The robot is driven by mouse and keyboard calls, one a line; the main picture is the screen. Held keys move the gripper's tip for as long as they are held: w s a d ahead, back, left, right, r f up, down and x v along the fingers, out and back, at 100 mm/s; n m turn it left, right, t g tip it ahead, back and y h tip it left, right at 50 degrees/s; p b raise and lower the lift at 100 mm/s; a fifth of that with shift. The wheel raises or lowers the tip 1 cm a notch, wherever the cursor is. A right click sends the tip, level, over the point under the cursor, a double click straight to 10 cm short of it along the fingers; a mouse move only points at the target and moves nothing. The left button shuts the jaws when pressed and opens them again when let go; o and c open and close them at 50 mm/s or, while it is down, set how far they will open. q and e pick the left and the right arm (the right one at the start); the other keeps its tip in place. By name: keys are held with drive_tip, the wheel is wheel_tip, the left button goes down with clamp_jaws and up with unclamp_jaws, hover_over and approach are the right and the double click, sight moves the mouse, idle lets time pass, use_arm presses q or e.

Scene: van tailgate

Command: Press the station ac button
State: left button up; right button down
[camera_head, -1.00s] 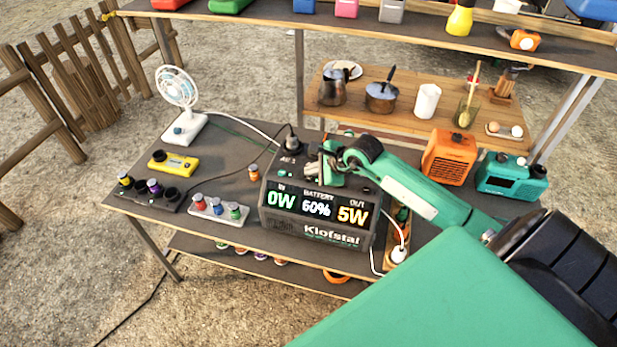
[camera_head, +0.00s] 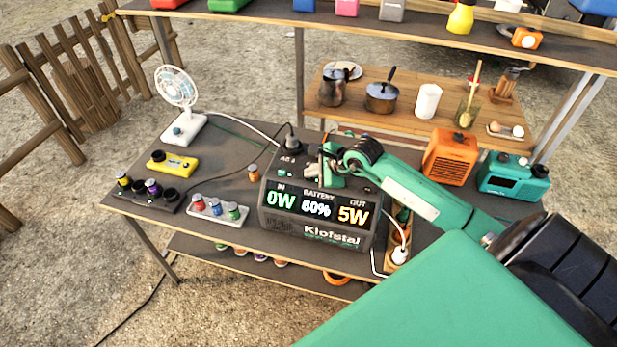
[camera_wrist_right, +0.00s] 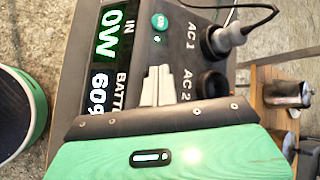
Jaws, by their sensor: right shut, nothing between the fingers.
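The black power station (camera_head: 314,235) stands on the dark table. Its display reads 0W in, 60% battery and 5W out. In the right wrist view a round teal button (camera_wrist_right: 158,21) with white lettering sits on the panel beside the AC 1 label, with a small lit green light close to it. My right gripper (camera_head: 309,171) is over the station's top panel, its grey fingers shut and empty. In the wrist view the fingertips (camera_wrist_right: 158,68) appear a short way from the button and light; I cannot tell whether they touch the panel. My left gripper is not in view.
A plug (camera_wrist_right: 230,38) fills the AC 1 socket; the AC 2 socket (camera_wrist_right: 212,84) is empty. A white fan (camera_head: 181,103), a yellow box (camera_head: 174,162) and trays of small coloured knobs or jars are left of the station. An orange box (camera_head: 449,158) and teal radio (camera_head: 513,176) are right.

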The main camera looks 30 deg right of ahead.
sight(312, 179)
drive_tip(key=shift+f, duration=0.15)
drive_tip(key=shift+r, duration=0.65)
wheel_tip(312, 179, up, 6)
drive_tip(key=shift+p, duration=1.05)
drive_tip(key=shift+a, duration=0.1)
